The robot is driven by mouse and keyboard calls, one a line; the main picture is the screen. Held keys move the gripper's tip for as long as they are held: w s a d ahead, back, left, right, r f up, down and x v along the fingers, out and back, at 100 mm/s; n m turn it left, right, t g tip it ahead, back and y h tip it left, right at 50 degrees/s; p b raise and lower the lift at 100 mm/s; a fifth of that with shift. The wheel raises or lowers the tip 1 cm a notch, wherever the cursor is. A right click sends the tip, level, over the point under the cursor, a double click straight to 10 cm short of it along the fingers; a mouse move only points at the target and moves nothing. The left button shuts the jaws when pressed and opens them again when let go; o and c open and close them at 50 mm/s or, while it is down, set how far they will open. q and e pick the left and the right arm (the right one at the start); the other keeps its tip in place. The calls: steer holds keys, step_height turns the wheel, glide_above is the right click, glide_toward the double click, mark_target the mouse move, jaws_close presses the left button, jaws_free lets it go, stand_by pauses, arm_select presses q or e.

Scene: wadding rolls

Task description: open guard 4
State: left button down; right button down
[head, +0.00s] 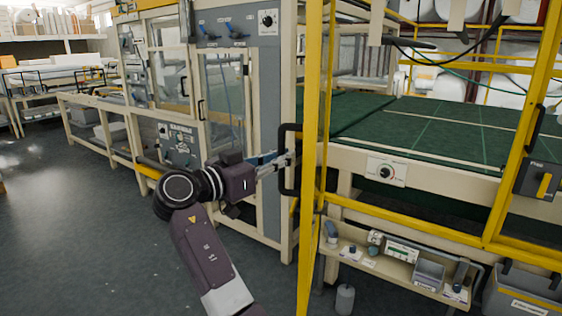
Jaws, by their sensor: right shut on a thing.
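The black bar handle (283,180) stands upright on a narrow yellow-framed guard (312,125) in the middle of the head view. I see this guard almost edge-on, and no number on it is readable. My right gripper (287,160) is shut on the handle, with its fingers at about mid-height of the bar. My right arm reaches up to it from the lower middle. To the right of the guard, the green bed (430,130) of the machine lies in plain view. My left gripper is not in view.
Another yellow frame at right carries a black handle (536,128) and a switch box with a yellow lever (543,185). A low shelf (395,262) with small items and a grey bin (525,292) stand lower right. Floor at left (80,230) is clear.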

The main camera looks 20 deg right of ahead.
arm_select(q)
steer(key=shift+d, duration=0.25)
arm_select(e)
steer(key=shift+a+f, duration=0.15)
steer(key=shift+f, duration=0.05)
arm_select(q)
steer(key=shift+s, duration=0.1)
arm_select(e)
steer(key=c, duration=2)
jaws_free()
steer(key=shift+a+r, duration=0.1)
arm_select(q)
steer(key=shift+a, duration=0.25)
arm_select(e)
steer(key=shift+o, duration=0.2)
steer(key=shift+r, duration=0.1)
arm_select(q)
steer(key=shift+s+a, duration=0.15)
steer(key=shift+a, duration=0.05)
arm_select(e)
steer(key=shift+r, duration=0.1)
